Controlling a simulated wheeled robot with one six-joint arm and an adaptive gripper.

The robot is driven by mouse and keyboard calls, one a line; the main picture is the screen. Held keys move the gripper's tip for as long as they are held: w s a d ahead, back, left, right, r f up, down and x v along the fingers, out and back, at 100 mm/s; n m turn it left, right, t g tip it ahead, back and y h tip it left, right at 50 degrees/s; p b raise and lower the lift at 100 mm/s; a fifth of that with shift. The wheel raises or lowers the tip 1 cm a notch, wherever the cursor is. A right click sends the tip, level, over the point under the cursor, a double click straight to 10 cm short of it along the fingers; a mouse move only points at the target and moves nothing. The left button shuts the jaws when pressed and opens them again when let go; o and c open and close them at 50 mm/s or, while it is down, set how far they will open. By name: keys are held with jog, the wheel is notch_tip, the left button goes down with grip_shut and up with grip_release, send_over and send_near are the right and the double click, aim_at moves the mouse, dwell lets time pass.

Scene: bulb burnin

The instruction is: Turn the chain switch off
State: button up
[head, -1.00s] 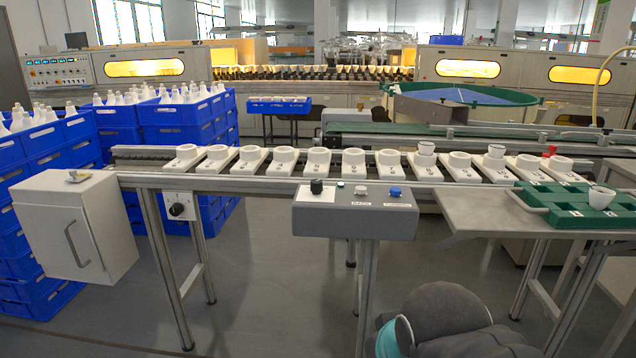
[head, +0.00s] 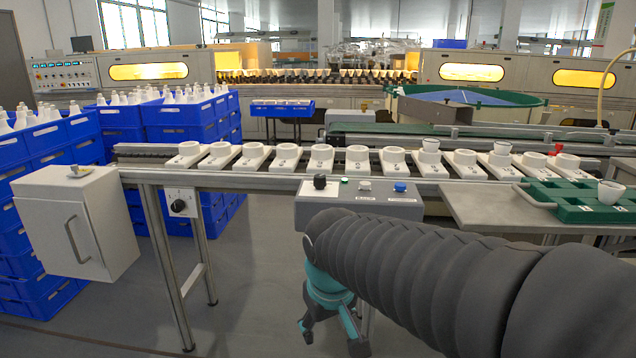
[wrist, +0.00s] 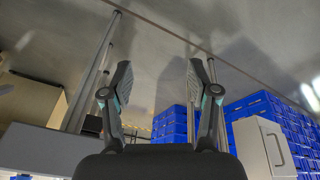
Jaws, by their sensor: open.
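Two black rotary knobs show in the head view, and I cannot read which is labelled as the chain switch. One knob (head: 179,206) sits on a white plate on the conveyor frame at left. The other knob (head: 320,181) stands on top of a grey control box (head: 358,206), beside a white and a blue button. My gripper (head: 333,341) hangs low in front of the box, pointing down, to the right of and below the left knob. In the wrist view my gripper (wrist: 160,72) has its fingers spread with nothing between them. It touches neither knob.
A white cabinet (head: 75,222) hangs at the conveyor's left end. Stacked blue crates (head: 185,118) stand behind it. A side table (head: 490,208) with a green tray (head: 570,206) is at right. The grey floor (head: 250,290) between the conveyor legs is clear.

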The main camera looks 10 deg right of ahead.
aim_at(320, 176)
jog(key=w+a+r+m+t+h+b, duration=0.15)
jog(key=w+a, duration=0.25)
jog(key=w, duration=0.6)
jog(key=w+a+r+m+h+b, duration=0.1)
jog(key=w+a+h, duration=0.25)
jog(key=w, duration=0.65)
jog(key=w+a+r+m+h+b, duration=0.15)
jog(key=w+a, duration=0.25)
jog(key=w, duration=0.7)
jog(key=s+d+r+m+g+h, duration=0.1)
jog(key=d+r+m+h, duration=0.15)
jog(key=r+m, duration=0.5)
jog(key=s+d+r+m+h, duration=0.1)
jog(key=d+r+m+h, duration=0.1)
jog(key=r+m+h, duration=0.35)
jog(key=shift+m+y, duration=0.4)
jog(key=shift+y, duration=0.45)
jog(key=b+x, duration=0.1)
jog(key=x, duration=0.3)
jog(key=r+b+x, duration=0.1)
jog(key=x, duration=0.3)
jog(key=d+r+b+x, duration=0.1)
jog(key=x, duration=0.3)
jog(key=shift+d+f+b, duration=0.15)
jog(key=shift+b, duration=0.25)
grip_shut()
